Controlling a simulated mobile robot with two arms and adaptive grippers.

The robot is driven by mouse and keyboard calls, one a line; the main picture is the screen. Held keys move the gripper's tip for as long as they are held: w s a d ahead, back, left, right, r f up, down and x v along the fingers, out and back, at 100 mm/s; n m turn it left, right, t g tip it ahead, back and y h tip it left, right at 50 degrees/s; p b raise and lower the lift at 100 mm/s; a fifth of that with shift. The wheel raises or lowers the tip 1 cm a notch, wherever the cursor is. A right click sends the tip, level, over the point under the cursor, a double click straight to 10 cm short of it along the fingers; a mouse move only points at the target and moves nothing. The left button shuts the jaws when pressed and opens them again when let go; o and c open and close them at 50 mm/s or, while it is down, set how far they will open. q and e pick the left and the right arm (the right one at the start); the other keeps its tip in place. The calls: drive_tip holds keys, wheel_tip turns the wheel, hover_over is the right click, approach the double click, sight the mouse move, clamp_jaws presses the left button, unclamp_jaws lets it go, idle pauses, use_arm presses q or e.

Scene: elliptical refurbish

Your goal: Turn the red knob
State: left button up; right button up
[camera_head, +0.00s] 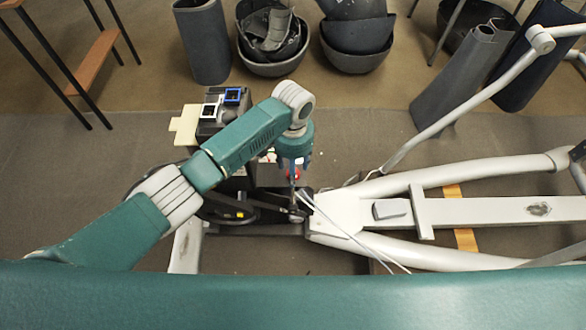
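My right gripper is not in view.
The machine's pale frame tubes (475,170) stretch to the right, with loose white cables (350,236) near the middle. Black bowls (358,38) and a dark cylinder (204,42) stand at the back. A metal-legged wooden rack (92,62) stands at upper left.

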use_arm(q)
drive_tip(key=shift+f, duration=0.4)
drive_tip(key=c, duration=1.1)
drive_tip(key=shift+c, duration=0.2)
